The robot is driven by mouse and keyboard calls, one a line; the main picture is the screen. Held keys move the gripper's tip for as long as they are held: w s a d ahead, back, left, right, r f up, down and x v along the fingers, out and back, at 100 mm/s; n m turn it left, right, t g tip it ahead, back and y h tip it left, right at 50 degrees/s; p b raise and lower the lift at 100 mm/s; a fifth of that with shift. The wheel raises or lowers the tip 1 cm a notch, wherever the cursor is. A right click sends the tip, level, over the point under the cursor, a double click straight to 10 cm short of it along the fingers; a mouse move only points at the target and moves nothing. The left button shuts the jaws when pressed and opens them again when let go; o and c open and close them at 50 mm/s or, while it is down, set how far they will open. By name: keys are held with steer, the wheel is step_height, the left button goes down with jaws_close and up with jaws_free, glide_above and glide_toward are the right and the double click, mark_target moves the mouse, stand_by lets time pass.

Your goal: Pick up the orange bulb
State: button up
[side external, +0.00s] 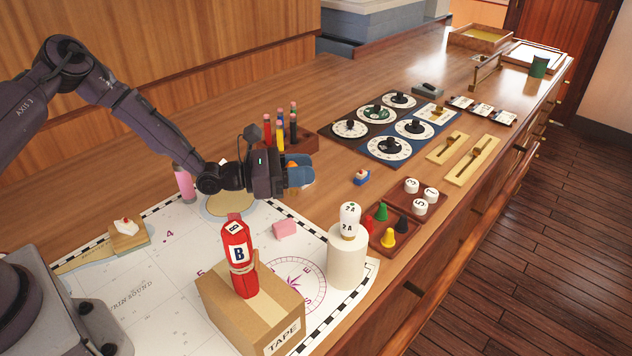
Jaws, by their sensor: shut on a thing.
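My gripper (299,176) is low over the middle of the counter, its blue fingertips pointing right. It is shut on the orange bulb (291,191).
A white bulb marked 2A (349,218) stands on a cream cylinder (346,262). A pencil holder (300,142) is close behind my gripper. Dials (390,147) lie to the right.

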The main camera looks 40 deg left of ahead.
steer(key=s+r, duration=0.4)
steer(key=s, duration=0.5)
steer(key=shift+s+a+r, duration=0.2)
steer(key=shift+a+r, duration=0.05)
steer(key=shift+a, duration=0.15)
steer(key=shift+a, duration=0.1)
